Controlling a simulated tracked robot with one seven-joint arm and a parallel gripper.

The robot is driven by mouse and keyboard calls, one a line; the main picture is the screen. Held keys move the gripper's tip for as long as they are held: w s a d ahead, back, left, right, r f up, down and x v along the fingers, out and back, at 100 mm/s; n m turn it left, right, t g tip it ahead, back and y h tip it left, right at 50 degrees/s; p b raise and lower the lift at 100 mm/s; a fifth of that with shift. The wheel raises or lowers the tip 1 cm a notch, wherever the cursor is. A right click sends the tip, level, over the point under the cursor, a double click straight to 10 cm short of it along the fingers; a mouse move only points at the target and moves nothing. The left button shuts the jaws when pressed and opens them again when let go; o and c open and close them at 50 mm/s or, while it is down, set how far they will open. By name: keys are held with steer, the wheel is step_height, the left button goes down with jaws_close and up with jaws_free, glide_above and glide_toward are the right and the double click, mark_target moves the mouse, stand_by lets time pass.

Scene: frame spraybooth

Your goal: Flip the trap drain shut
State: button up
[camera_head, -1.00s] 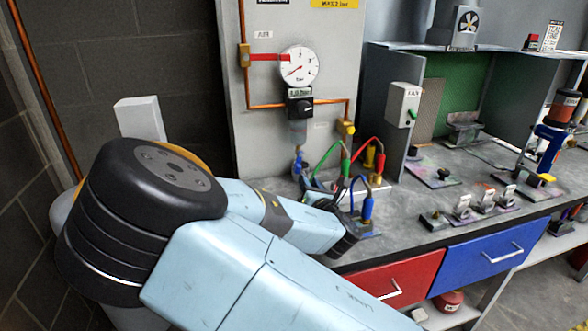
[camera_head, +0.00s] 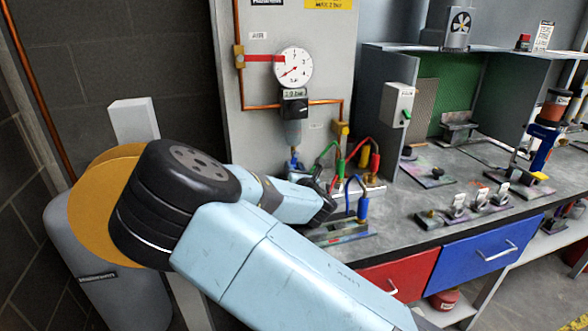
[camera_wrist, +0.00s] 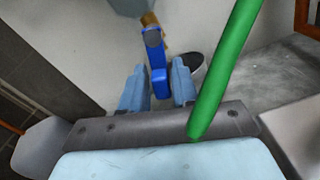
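The trap drain is a blue lever (camera_wrist: 155,62) on a brass stem below the clear trap bowl. In the wrist view it hangs down with its lower end between my fingers. In the head view only a small blue part of the drain (camera_head: 294,161) shows under the bowl (camera_head: 293,134). My gripper (camera_wrist: 158,86) is open, one finger on each side of the lever with narrow gaps. I cannot tell whether either finger touches it.
A green hose (camera_wrist: 222,75) crosses close to my right finger in the wrist view. Red and blue hoses (camera_head: 358,182) arch over the bench beside my wrist. A pressure gauge (camera_head: 293,67) hangs above the trap. Grey bench top (camera_head: 403,192) lies to the right.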

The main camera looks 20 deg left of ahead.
steer(key=shift+w+a, duration=0.2)
steer(key=shift+w, duration=0.2)
steer(key=shift+d, duration=0.1)
jaws_close()
